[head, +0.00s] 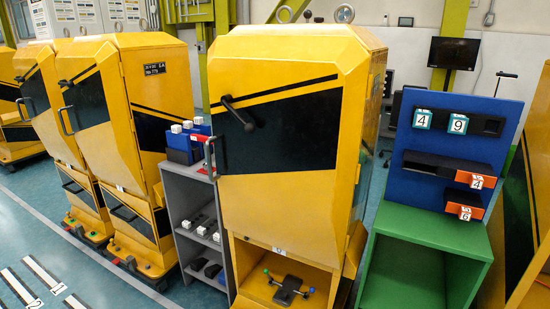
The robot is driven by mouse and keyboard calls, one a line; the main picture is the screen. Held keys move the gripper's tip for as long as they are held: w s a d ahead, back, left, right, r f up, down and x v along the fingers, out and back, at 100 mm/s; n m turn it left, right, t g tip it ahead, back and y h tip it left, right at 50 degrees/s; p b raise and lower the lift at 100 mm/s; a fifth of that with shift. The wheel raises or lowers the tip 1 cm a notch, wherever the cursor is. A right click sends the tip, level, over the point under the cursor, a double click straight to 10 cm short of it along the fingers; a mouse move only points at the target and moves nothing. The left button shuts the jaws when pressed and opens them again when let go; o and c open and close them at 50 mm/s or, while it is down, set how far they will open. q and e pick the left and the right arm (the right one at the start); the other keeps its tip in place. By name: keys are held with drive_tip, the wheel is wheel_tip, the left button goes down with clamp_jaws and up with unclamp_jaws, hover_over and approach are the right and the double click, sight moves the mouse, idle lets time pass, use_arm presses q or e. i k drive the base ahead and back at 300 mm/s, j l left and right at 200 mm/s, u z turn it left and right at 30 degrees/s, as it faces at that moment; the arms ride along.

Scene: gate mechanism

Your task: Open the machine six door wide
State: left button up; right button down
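A large yellow machine with a black slanted panel stands in the centre of the head view. Its front door (300,185) looks shut. A black lever handle (237,112) sits on the upper left of the door, tilted down to the right. A small white label (279,250) is below the door, too small to read, so I cannot tell which machine is six. Neither of my grippers is in view.
Similar yellow machines (140,90) stand on the left. A grey shelf (182,185) with dark and white-topped blocks is close against the central machine's left side. A green cabinet (440,231) with a blue panel (488,107) stands at right.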

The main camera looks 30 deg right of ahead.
sight(287, 184)
drive_tip(key=z, duration=1)
